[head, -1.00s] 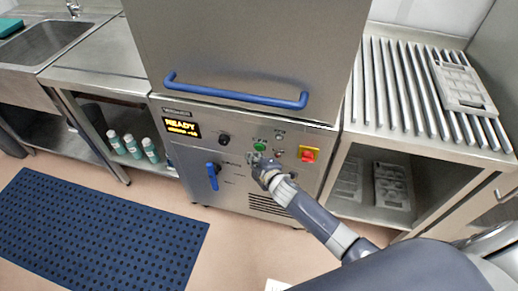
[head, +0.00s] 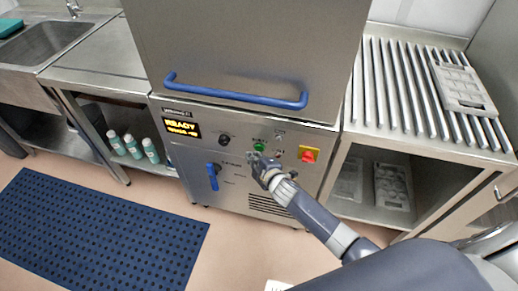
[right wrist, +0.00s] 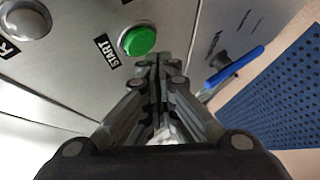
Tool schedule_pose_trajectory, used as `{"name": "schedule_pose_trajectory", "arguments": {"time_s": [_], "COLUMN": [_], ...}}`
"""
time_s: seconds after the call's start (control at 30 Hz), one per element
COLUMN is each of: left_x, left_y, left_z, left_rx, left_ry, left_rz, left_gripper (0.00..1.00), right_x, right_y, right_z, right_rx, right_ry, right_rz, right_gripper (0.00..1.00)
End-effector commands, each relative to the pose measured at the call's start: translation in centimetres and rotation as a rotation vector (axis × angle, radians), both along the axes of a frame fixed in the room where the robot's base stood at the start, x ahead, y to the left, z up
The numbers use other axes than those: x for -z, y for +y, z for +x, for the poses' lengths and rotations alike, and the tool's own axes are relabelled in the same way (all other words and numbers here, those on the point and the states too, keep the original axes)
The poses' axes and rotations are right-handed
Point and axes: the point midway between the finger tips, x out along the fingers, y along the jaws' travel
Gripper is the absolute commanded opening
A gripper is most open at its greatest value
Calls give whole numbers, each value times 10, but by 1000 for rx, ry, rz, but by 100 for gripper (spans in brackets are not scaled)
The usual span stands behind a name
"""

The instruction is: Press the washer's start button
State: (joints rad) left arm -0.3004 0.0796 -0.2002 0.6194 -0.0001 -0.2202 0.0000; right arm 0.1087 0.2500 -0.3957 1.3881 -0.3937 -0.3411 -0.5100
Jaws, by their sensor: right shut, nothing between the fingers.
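The washer (head: 240,190) is a steel machine with a control panel on its front and a display (head: 181,128) reading READY. The green start button (head: 259,147) sits on the panel. It also shows in the right wrist view (right wrist: 138,40), beside a START label. My right gripper (head: 253,157) is shut and empty, its tips just below the button in the head view. In the right wrist view its fingertips (right wrist: 158,62) are close beside the button; I cannot tell whether they touch the panel. My left gripper is not in view.
A blue lever (head: 212,176) and a red-and-yellow switch (head: 308,154) are on the same panel. The blue hood handle (head: 235,93) is above. A slatted steel table (head: 400,130) stands right, bottles (head: 132,146) on a shelf left, and a blue mat (head: 95,235) on the floor.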

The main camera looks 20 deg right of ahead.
Motion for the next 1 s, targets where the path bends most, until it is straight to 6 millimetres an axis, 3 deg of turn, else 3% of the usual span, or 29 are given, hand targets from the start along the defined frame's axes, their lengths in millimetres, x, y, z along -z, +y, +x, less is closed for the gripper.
{"name": "schedule_pose_trajectory", "arguments": {"time_s": [1.0], "left_x": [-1], "left_y": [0], "left_z": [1], "left_rx": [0], "left_ry": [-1], "left_rz": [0], "left_gripper": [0], "right_x": [0], "right_y": [-5], "right_z": [7], "right_rx": [0], "right_ry": [0], "right_rz": [0], "right_gripper": [0]}}
